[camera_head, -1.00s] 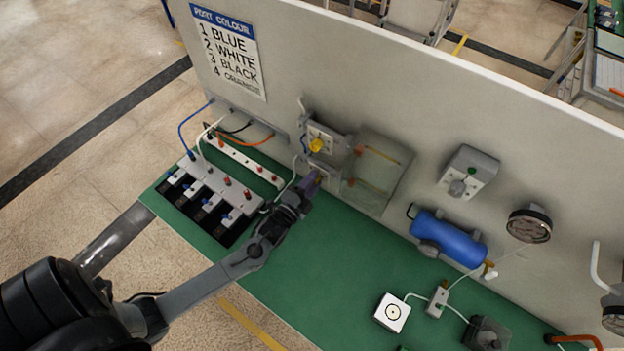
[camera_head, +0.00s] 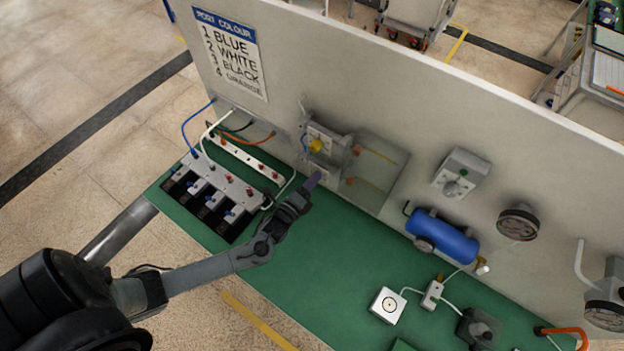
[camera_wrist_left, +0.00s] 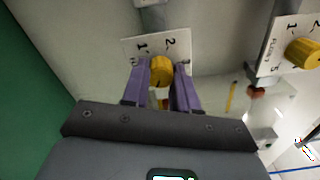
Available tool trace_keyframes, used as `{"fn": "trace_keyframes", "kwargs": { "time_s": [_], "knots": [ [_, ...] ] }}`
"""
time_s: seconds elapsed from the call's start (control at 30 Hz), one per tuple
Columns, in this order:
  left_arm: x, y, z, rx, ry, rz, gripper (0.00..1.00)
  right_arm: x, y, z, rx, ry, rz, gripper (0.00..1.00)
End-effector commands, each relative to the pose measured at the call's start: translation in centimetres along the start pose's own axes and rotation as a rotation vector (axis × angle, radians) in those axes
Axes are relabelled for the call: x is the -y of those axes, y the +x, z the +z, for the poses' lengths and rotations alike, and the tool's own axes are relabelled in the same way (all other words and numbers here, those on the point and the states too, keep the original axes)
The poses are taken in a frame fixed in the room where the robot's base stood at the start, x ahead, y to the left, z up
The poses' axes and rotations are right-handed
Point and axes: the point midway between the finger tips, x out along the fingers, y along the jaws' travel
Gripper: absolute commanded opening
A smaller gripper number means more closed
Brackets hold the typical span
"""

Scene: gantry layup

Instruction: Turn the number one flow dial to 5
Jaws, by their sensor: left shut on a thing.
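My left gripper (camera_head: 312,182) reaches the lower of two dial plates on the upright panel. In the left wrist view its purple fingers (camera_wrist_left: 162,80) are shut on a yellow dial (camera_wrist_left: 161,70), one on each side. The white plate (camera_wrist_left: 178,46) behind that dial shows a 1 and a 2; the rest of its scale and the dial's pointer are not readable. The upper yellow dial (camera_head: 316,145) is free; it also shows in the wrist view (camera_wrist_left: 303,53), on a plate with a FLOW label and a 5. My right gripper is not in view.
A clear cover (camera_head: 378,172) with orange-tipped tubes stands right of the dials. A valve block with coloured hoses (camera_head: 215,185) lies left of my gripper. A blue cylinder (camera_head: 442,237) and gauge (camera_head: 518,222) are on the right.

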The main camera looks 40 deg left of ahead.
Motion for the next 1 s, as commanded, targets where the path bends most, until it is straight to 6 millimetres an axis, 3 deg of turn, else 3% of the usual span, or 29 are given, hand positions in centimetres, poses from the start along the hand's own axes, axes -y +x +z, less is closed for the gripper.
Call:
{"fn": "trace_keyframes", "kwargs": {
  "time_s": [0.5, 0.53, 0.67, 1.0],
  "knots": [
    [-0.03, 0.01, 0.0, 0.0, 0.021, 0.0, 0.0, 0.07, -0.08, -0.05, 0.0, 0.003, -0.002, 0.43],
    [-0.03, 0.01, 0.01, 0.0, 0.021, 0.0, 0.31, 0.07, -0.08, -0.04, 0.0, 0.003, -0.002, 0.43],
    [-0.03, 0.0, 0.01, 0.0, 0.02, 0.001, 0.51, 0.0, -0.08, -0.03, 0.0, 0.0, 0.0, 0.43],
    [-0.06, -0.16, -0.01, 0.0, 0.019, 0.001, 0.54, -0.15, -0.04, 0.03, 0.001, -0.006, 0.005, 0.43]
  ]
}}
